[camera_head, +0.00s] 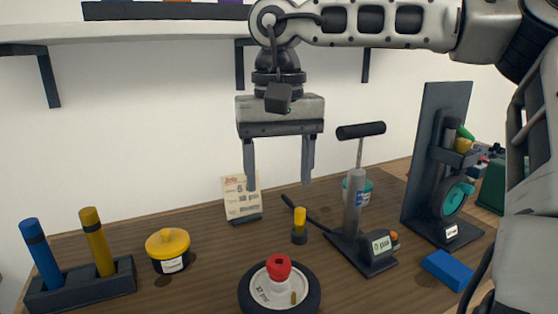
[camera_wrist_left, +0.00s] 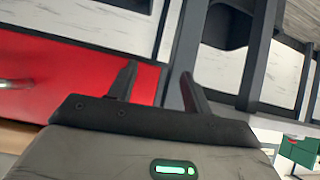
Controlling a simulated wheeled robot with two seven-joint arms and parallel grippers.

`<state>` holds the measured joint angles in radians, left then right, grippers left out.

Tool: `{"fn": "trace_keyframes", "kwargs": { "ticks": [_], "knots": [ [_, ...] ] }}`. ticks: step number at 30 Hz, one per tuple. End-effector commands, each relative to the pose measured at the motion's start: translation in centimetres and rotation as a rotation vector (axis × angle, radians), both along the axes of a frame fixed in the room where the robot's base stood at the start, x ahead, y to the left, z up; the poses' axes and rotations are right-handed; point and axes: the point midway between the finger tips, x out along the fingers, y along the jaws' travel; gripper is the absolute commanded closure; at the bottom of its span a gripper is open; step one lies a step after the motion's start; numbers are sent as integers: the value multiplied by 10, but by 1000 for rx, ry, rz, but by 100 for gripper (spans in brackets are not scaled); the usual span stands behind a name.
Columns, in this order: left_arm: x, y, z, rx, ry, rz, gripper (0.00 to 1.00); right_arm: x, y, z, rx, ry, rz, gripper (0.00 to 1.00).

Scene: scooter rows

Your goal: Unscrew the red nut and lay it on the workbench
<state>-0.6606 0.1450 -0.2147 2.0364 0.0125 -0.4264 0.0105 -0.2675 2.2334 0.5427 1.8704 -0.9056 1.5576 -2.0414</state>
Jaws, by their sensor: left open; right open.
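The red nut (camera_head: 279,267) sits on the middle of a small wheel (camera_head: 247,295) with a black tyre and a pale hub. The wheel lies flat near the front edge of the workbench (camera_head: 200,236). My right gripper (camera_head: 278,178) hangs above and behind the wheel, fingers pointing down, open and empty. In the left wrist view my left gripper (camera_wrist_left: 158,80) is open with nothing between its fingers. It faces a red panel and grey frames, away from the nut. My left arm does not show in the head view.
A yellow-lidded pot (camera_head: 167,243) and a holder with blue and yellow handles (camera_head: 82,284) stand left. A hand pump (camera_head: 358,215), a small yellow-topped item (camera_head: 300,226) and a card (camera_head: 240,197) stand behind. A blue block (camera_head: 447,269) and a black stand (camera_head: 437,150) are right.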

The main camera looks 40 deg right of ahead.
Motion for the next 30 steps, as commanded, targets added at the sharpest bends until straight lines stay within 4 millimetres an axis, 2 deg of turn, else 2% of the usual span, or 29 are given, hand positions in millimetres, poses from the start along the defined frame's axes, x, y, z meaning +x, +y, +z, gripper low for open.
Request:
{"fn": "trace_keyframes", "kwargs": {
  "ticks": [3, 8, 24, 30],
  "knots": [
    [1, 1, 1, 3, -2, 0, 50, 0, 0, 0, 0, -2, 85, 37],
    [2, 1, 0, 5, -2, -1, 50, 0, -1, -12, 1, 0, 102, 37],
    [1, 1, 2, 5, 3, -1, 50, -1, 0, -114, 0, 2, 99, 37],
    [-1, 2, 1, 5, 7, 0, 50, -1, 0, -144, 2, 0, 98, 37]
  ]
}}
